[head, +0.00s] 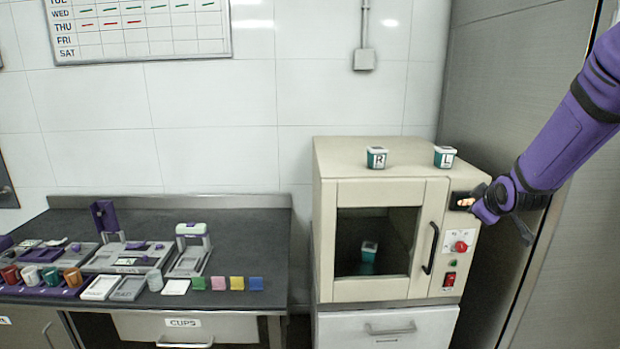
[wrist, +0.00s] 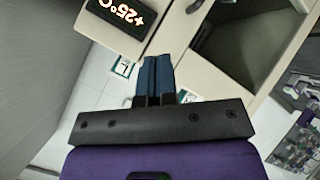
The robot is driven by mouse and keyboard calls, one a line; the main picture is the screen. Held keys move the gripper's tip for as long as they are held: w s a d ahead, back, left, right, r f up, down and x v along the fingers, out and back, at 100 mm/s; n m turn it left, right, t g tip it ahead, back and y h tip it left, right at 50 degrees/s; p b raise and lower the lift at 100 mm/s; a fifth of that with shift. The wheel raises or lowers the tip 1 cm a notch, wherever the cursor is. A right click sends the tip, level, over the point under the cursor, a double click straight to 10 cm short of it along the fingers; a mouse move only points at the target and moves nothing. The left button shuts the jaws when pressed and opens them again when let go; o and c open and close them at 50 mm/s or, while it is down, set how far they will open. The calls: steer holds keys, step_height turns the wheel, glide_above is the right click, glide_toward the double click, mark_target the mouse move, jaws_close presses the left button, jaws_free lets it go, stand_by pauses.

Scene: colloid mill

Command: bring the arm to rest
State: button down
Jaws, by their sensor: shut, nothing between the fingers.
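My arm (head: 570,125), purple with dark joints, comes in from the upper right of the head view. Its end is in front of the upper right of the beige cabinet (head: 345,160), close to its small display (head: 462,202). In the wrist view my gripper (wrist: 153,62) has its two dark blue fingers together with nothing between them. The wrist view also shows the display reading +25°C (wrist: 124,14). I cannot tell whether the fingers touch the cabinet.
Two teal-and-white containers, R (head: 377,158) and L (head: 445,157), stand on the cabinet. Another container (head: 369,250) shows behind its window. The door handle (head: 432,248) juts out. A steel panel (head: 535,90) stands close on the right. The left counter (head: 255,235) holds cups and trays.

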steer(key=s+a+r+m+g, duration=0.1)
steer(key=s+a+r+m, duration=0.25)
steer(key=s+r, duration=0.5)
steer(key=s+a+r+m+g, duration=0.1)
steer(key=s+a, duration=0.1)
steer(key=s, duration=0.7)
steer(key=s+a+r+m+g+y, duration=0.1)
steer(key=s+a+r+m+g, duration=0.1)
steer(key=s, duration=0.7)
steer(key=s+a+r+m+g, duration=0.1)
steer(key=s+a, duration=0.3)
steer(key=s, duration=0.6)
steer(key=shift+r+y, duration=0.2)
steer(key=shift+y, duration=0.1)
